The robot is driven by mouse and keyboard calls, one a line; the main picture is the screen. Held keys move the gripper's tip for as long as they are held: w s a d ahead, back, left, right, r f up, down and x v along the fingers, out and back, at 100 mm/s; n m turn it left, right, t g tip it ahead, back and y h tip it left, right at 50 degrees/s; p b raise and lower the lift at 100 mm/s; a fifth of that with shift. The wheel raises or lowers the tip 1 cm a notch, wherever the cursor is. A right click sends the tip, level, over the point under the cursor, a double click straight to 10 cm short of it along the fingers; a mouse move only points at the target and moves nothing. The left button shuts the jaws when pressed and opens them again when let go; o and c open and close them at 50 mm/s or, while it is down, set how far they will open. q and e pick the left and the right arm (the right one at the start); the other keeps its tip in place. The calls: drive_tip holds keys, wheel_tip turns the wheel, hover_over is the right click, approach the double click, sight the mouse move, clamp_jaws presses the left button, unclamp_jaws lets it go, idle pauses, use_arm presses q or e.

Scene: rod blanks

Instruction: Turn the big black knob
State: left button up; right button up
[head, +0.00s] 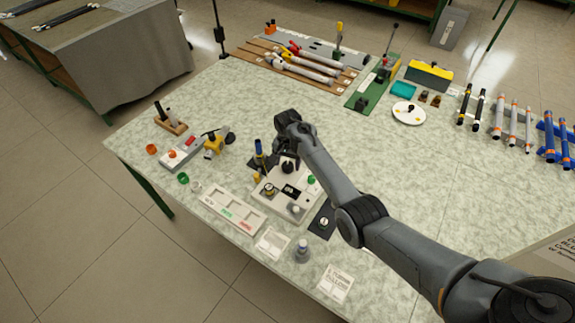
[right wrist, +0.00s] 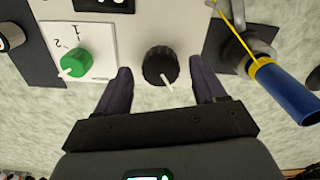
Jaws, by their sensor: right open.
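The big black knob (right wrist: 160,66) has a white pointer line and sits on the edge of a pale panel (right wrist: 145,30). In the right wrist view it lies between the two fingers of my right gripper (right wrist: 160,82), which is open, with a gap visible on each side. In the head view my right gripper (head: 288,164) is over the back edge of the device (head: 268,205) and hides most or all of the knob. My left gripper is not in view.
A green knob (right wrist: 72,64) on a white scale plate is left of the black knob. A blue cylinder (right wrist: 285,90) with a yellow band is close on the right. A labelled tray (head: 232,212) lies in front of the device. The table's middle right is clear.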

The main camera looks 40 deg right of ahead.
drive_tip(key=shift+f, duration=0.5)
drive_tip(key=shift+c, duration=0.5)
